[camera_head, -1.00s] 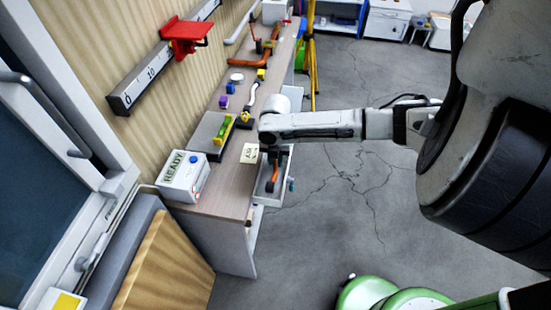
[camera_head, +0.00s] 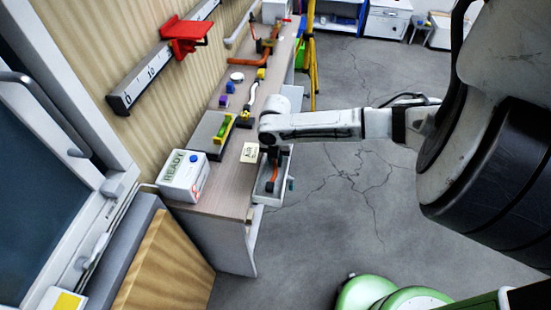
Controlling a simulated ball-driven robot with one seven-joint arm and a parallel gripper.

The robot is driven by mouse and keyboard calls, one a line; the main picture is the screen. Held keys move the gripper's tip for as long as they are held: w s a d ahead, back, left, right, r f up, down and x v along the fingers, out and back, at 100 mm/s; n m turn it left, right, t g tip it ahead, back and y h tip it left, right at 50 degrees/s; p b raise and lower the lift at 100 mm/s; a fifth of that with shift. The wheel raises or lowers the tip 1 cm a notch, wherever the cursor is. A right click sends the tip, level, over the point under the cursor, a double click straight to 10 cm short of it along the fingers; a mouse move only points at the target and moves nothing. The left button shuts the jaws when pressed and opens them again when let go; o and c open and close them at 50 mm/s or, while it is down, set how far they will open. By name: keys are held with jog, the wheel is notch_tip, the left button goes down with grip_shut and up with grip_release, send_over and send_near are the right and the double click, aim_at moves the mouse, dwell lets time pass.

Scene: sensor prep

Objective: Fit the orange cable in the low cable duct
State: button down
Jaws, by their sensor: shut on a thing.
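My gripper (camera_head: 272,160) points down at the right edge of the bench, over a white open-topped trough (camera_head: 264,198) set below the bench top. This trough looks like the low cable duct. My gripper is shut on the orange cable (camera_head: 273,176), a short orange piece showing just under the fingers, within the outline of the trough. From this angle I cannot tell whether the cable touches the trough's floor. The fingertips are small and dark, and my wrist partly hides them.
A red bracket (camera_head: 185,33) is on the wall rail.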

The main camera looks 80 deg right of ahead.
jog(key=shift+f, duration=0.4)
dwell(0.4)
jog(key=c, duration=0.9)
grip_release()
jog(key=shift+c, duration=0.2)
jog(key=shift+o, duration=0.3)
jog(key=shift+o, duration=2)
jog(key=shift+r+p, duration=0.45)
jog(key=shift+r, duration=3.1)
jog(key=shift+s, duration=0.1)
